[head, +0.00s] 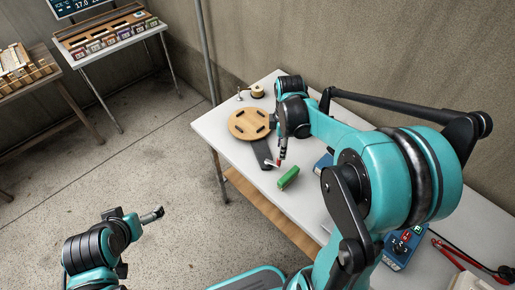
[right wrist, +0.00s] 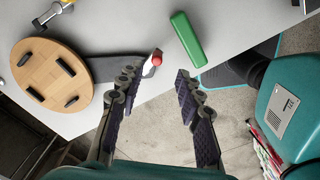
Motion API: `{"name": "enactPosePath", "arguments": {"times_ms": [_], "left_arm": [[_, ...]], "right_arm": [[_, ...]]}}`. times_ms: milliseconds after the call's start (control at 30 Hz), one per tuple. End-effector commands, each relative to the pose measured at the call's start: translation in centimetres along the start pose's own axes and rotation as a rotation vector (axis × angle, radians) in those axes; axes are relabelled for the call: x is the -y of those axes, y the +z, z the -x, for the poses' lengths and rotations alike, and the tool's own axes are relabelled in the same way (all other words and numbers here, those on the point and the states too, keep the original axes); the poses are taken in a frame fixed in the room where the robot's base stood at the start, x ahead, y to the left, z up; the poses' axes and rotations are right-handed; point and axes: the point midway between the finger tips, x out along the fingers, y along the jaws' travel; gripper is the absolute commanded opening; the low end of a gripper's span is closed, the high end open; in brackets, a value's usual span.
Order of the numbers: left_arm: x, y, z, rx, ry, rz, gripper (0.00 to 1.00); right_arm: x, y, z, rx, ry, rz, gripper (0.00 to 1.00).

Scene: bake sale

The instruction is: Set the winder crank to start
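The winder has a round wooden disc (head: 249,124) with several black pegs and a dark flat arm (head: 262,153) reaching toward the table's front edge. The disc shows at the left of the right wrist view (right wrist: 50,75). Its crank (head: 271,162), pale with a red knob, is at the end of the dark arm.
A green block (head: 288,178) lies close to the crank; it also shows in the right wrist view (right wrist: 187,39). A spool (head: 257,91) stands behind the disc. A blue meter (head: 399,250) with cables is at the table's near right. Open floor lies left.

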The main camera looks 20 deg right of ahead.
Motion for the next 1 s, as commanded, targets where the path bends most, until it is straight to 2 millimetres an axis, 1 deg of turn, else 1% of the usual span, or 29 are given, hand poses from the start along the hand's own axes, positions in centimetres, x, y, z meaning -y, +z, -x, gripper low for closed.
{"name": "enactPosePath", "arguments": {"times_ms": [167,400,533,700,933,967,1000], "left_arm": [[0.0,0.4,-0.5,0.0,0.0,0.0,1.0],[0.0,1.4,-2.0,0.0,0.0,0.0,1.0],[0.0,1.8,-2.5,0.0,0.0,0.0,1.0],[0.0,1.9,-2.7,0.0,0.0,0.0,1.0],[0.0,1.9,-2.7,0.0,0.0,0.0,1.0],[0.0,1.9,-2.7,0.0,0.0,0.0,1.0],[0.0,1.9,-2.7,0.0,0.0,0.0,1.0]], "right_arm": [[-0.3,0.2,-1.6,0.002,-0.012,0.027,0.36],[-0.2,0.2,-5.7,0.001,-0.011,0.026,0.36],[-0.2,0.1,-7.3,0.001,-0.01,0.025,0.36],[-0.2,0.1,-8.2,0.001,-0.01,0.025,0.36],[-0.2,0.1,-8.1,0.001,-0.01,0.024,0.36],[-0.2,0.1,-8.1,0.001,-0.01,0.024,0.31],[-0.2,0.1,-8.1,0.001,-0.01,0.024,0.2]]}}
